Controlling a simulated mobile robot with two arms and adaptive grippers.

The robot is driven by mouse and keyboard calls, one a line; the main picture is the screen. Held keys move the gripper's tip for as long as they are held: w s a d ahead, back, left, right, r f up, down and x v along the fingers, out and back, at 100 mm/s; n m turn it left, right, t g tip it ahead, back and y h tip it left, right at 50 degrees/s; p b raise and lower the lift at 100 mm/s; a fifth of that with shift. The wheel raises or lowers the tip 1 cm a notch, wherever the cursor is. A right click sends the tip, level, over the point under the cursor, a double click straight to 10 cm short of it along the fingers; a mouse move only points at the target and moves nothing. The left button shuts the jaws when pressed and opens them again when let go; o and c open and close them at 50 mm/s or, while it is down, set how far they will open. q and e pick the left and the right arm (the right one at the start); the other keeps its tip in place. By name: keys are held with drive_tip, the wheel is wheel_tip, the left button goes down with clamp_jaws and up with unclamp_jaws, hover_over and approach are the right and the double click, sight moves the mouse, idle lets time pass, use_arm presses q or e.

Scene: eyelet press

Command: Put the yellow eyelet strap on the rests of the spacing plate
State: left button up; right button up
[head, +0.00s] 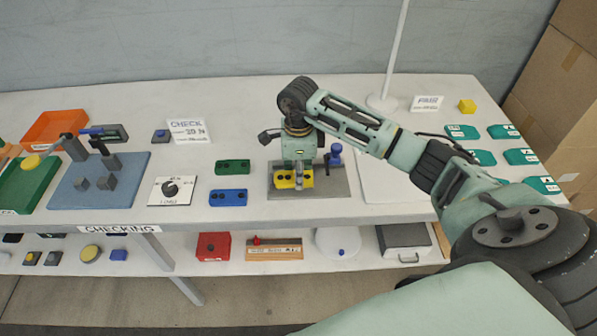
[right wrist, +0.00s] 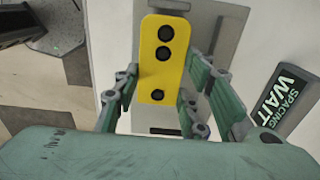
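The yellow eyelet strap (head: 283,182) is between the fingers of my right gripper (head: 297,178), over a dark grey plate. In the right wrist view the strap (right wrist: 163,85) shows its face with three dark holes, and the fingers (right wrist: 163,75) meet its two long sides. The grey plate (head: 335,187), which I take for the spacing plate, lies under the gripper; part of it also shows in the right wrist view (right wrist: 228,35). The strap seems raised, but its clearance is unclear. The rests are not clearly visible. My left gripper is out of view.
A "SPACING WAIT" display (right wrist: 283,95) stands beside the plate. A green strap (head: 232,167) and a blue strap (head: 228,197) lie to the left. Farther left are a dial card (head: 160,194) and a blue-grey fixture plate (head: 70,199). A white mat (head: 385,185) lies right of the grey plate.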

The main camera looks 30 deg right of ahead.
drive_tip(key=o, duration=0.5)
drive_tip(key=shift+c, duration=0.2)
drive_tip(key=shift+r+p, duration=0.25)
drive_tip(key=shift+p, duration=0.05)
drive_tip(key=shift+r+b, duration=0.3)
wheel_tip(320, 180, up, 11)
drive_tip(key=b, duration=0.3)
drive_tip(key=shift+r, duration=0.15)
drive_tip(key=shift+a, duration=0.1)
